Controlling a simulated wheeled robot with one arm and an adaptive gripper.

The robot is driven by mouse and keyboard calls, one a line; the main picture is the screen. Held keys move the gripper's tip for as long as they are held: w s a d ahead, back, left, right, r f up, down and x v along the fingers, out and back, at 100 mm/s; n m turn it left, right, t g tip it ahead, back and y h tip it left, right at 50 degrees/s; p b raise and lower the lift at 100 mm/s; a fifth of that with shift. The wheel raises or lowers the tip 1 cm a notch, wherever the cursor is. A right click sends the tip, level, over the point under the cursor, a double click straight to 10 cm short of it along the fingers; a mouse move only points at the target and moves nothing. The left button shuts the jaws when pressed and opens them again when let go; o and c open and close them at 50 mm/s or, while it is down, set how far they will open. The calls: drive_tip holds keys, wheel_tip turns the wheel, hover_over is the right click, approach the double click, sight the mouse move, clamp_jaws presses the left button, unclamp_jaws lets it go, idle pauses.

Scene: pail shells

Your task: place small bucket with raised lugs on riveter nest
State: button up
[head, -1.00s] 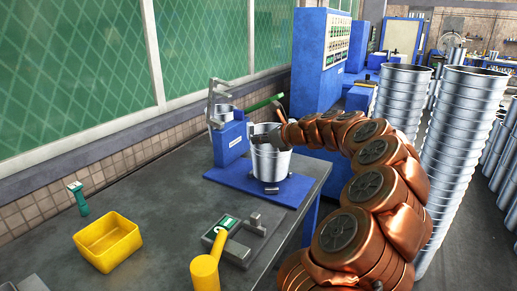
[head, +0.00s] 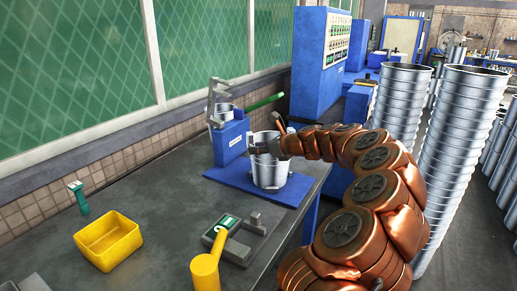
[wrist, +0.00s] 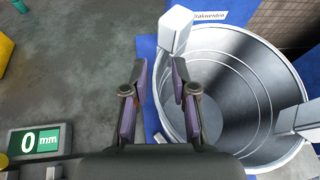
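The small metal bucket (head: 270,174) stands upright on the blue base plate of the riveter (head: 230,140). In the wrist view the bucket (wrist: 245,90) shows its open inside and two pale raised lugs at the rim, one at the upper left (wrist: 175,30) and one at the right (wrist: 298,119). My gripper (head: 257,149) is at the bucket's rim. In the wrist view my gripper (wrist: 160,75) is open, its fingers apart, one over the bucket's inside and one outside the rim. The nest under the bucket is hidden.
A yellow bin (head: 108,242), a yellow-handled tool (head: 206,270) and a gauge reading 0 mm (wrist: 40,140) are on the grey bench (head: 160,215). The riveter's green lever (head: 265,102) sticks out behind the bucket. Tall bucket stacks (head: 460,140) stand at the right.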

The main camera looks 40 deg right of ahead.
idle(0.3)
drive_tip(key=b+v, duration=0.1)
drive_tip(key=v, duration=1.1)
drive_tip(key=shift+r, duration=0.1)
idle(0.3)
